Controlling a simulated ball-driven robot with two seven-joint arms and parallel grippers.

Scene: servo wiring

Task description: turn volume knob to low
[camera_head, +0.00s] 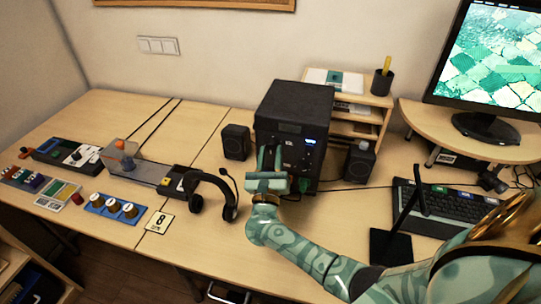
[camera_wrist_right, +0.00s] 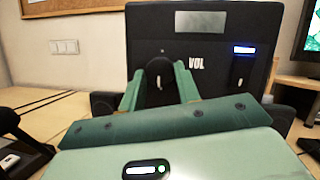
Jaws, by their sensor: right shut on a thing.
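The round black volume knob (camera_wrist_right: 158,72) is on this panel, left of the white VOL label (camera_wrist_right: 196,65). A short white mark on the knob looks close to vertical. My right gripper (camera_head: 271,160) reaches the box front from below. In the wrist view, its two green fingers (camera_wrist_right: 158,88) are on either side of the knob, shut on it. In the head view the fingers hide the knob. My left gripper is not in view.
Small speakers (camera_head: 236,142) (camera_head: 359,162) flank the box. A black headset (camera_head: 212,190) lies left of my right gripper. A blue panel with round knobs (camera_head: 112,209) and other devices are farther left. A keyboard (camera_head: 450,208) and a monitor (camera_head: 495,60) are at right.

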